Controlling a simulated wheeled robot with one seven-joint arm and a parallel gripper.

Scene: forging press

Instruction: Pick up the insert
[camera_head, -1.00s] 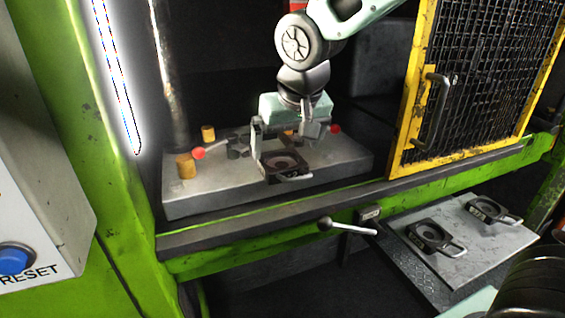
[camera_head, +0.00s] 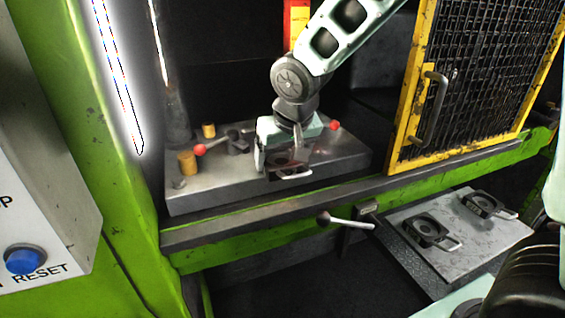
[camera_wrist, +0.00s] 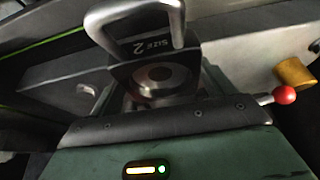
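The insert (camera_head: 288,157) is a dark block with a round hollow and a metal loop handle. It sits at the front of the grey press bed (camera_head: 222,197). In the wrist view the insert (camera_wrist: 157,78) shows the marking "SIZE 2", its handle pointing away from my gripper. My gripper (camera_head: 287,150) is low over the bed, just behind and above the insert. Its fingers (camera_wrist: 160,90) stand on either side of the block and look open. I cannot tell if either finger touches it. The block's near part is hidden by the gripper body.
Red-knobbed levers (camera_head: 199,149) and brass posts (camera_head: 187,163) stand on the bed. A yellow mesh guard (camera_head: 403,135) is at the right. A grey side table (camera_head: 460,252) holds two similar inserts (camera_head: 427,232). A ball-ended lever (camera_head: 345,221) sticks out below the front rail.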

